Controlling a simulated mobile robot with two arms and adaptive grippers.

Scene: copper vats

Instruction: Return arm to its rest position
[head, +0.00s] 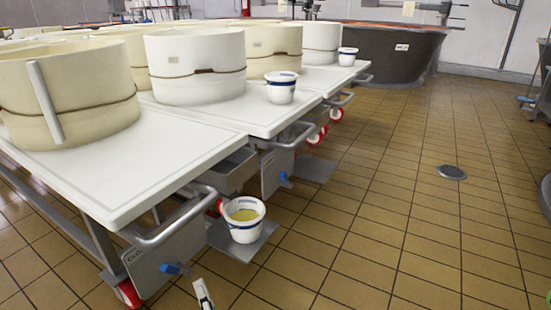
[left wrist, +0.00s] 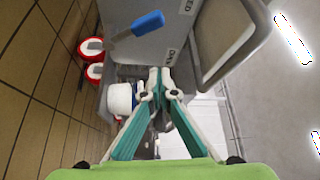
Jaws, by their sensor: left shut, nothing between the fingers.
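My left gripper (head: 203,293) shows at the bottom edge of the head view, in front of the nearest cart and over the tiled floor. In the left wrist view its two fingers (left wrist: 159,76) come together at the tips with nothing between them. A white bucket with a blue band (head: 243,219) and yellowish contents stands on a low metal shelf beside the cart, apart from the gripper. A white bucket also shows in the left wrist view (left wrist: 119,98), beyond the left finger. My right gripper is not in view.
A white-topped cart (head: 130,170) with a steel handle and a blue lever (head: 174,269) is at the left. Cream round moulds (head: 195,65) and white buckets (head: 282,87) stand on the carts. A dark vat (head: 392,52) is behind. Open tiled floor lies right, with a drain (head: 451,172).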

